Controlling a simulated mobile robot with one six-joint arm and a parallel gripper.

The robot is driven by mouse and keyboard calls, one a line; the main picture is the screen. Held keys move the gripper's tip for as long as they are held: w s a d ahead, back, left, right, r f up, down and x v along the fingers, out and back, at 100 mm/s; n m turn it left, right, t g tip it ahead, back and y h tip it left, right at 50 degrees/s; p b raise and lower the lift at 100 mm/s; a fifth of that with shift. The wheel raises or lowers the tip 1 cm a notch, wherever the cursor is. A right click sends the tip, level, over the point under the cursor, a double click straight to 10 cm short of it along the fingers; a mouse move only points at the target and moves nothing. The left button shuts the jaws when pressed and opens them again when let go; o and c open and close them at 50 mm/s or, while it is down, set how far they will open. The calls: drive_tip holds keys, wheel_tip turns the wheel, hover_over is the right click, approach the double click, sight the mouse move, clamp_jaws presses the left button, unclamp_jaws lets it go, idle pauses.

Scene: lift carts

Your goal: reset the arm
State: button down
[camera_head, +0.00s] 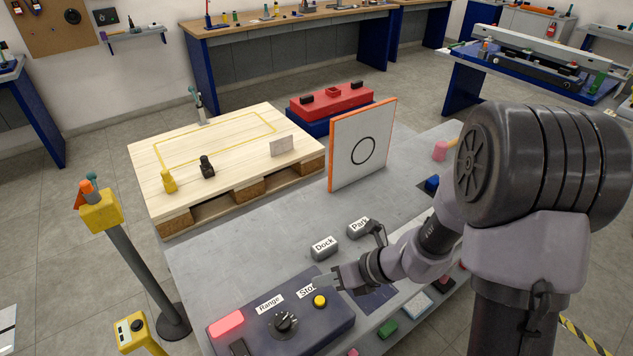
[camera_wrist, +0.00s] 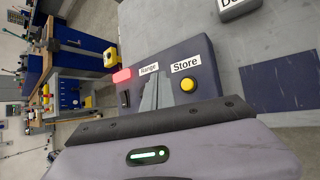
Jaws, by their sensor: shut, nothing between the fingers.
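My gripper (camera_head: 326,284) is shut and empty at the end of my arm, which reaches in from the right. In the head view it is above or beside the right end of a dark control box (camera_head: 300,335), close to a yellow button (camera_head: 320,301) by the "Store" label. I cannot tell whether it touches the box. In the wrist view the closed fingers (camera_wrist: 157,93) stand in front of the box, left of the yellow button (camera_wrist: 187,85), and hide the knob under "Range".
The box has a lit red lamp (camera_head: 226,324) and a black knob (camera_head: 286,321). Grey blocks labelled "Dock" (camera_head: 324,249) and "Park" (camera_head: 357,229) stand behind my gripper. An upright white panel (camera_head: 362,145) and a wooden pallet (camera_head: 220,150) are farther back. The grey surface between is clear.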

drive_tip(key=s+r+n+b, duration=0.1)
drive_tip(key=s+r+n, duration=0.2)
drive_tip(key=r+n, duration=0.5)
drive_tip(key=s+d+r+n+t+h+b, duration=0.1)
drive_tip(key=s+d+r+n+h, duration=0.2)
drive_tip(key=s+r+n, duration=0.2)
drive_tip(key=s+d+r+n+t+h+b, duration=0.1)
drive_tip(key=s+d+r+n+h, duration=0.2)
drive_tip(key=s+n, duration=0.5)
wheel_tip(320, 180, up, 2)
drive_tip(key=d+n, duration=0.1)
drive_tip(key=n, duration=0.4)
drive_tip(key=shift+s+d+t+h, duration=0.25)
drive_tip(key=shift+s+t+h, duration=0.05)
drive_tip(key=shift+s, duration=0.05)
